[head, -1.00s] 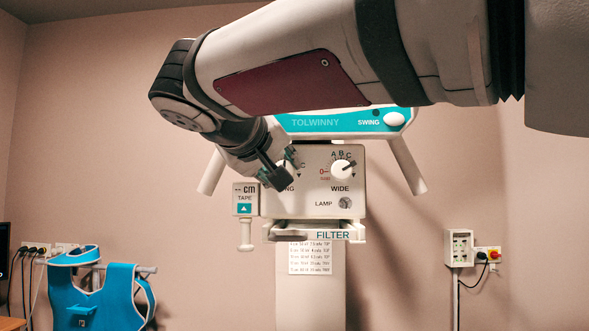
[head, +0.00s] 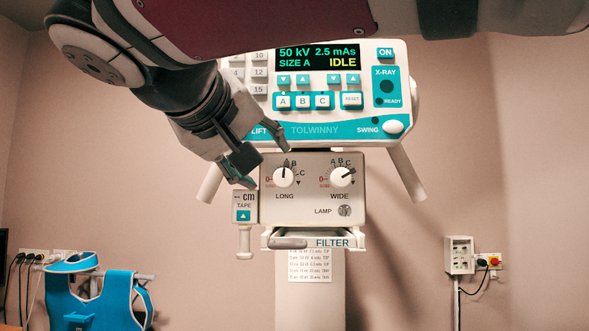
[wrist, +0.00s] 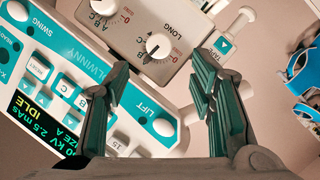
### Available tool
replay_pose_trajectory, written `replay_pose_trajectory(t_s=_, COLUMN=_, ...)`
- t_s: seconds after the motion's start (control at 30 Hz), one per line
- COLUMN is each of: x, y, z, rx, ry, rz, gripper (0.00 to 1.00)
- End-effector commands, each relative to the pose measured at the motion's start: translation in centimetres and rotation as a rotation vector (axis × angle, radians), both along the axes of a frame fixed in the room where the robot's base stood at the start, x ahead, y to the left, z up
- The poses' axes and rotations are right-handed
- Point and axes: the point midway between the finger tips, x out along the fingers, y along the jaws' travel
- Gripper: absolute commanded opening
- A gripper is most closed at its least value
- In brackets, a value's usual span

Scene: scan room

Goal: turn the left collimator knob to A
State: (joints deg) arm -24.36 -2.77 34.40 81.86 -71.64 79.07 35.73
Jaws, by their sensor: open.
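The left collimator knob (head: 284,177), marked LONG, is a white dial on the grey collimator face. It also shows in the wrist view (wrist: 159,46). Its dark pointer stands nearly straight up in the head view, toward the lettered marks. My gripper (head: 264,165) is open and empty, up and left of the knob. In the wrist view its fingers (wrist: 164,66) are spread below the knob, apart from it.
The WIDE knob (head: 341,176) sits right of the LONG knob, with the lamp button (head: 344,211) below. The console (head: 340,75) overhangs the collimator; its display reads IDLE. The tape unit (head: 244,206) is at the left, the filter rail (head: 330,242) below. Free room lies in front of the panel.

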Motion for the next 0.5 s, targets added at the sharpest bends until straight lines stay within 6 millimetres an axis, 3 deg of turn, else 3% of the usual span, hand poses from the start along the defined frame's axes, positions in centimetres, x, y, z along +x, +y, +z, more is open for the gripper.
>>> replay_pose_trajectory(t_s=0.2, x=-2.4, y=0.8, z=0.6, rx=0.0, ry=-0.001, rz=0.001, gripper=0.5)
replay_pose_trajectory(t_s=0.5, x=-2.8, y=0.8, z=0.7, rx=0.0, ry=0.0, rz=-0.001, gripper=0.5)
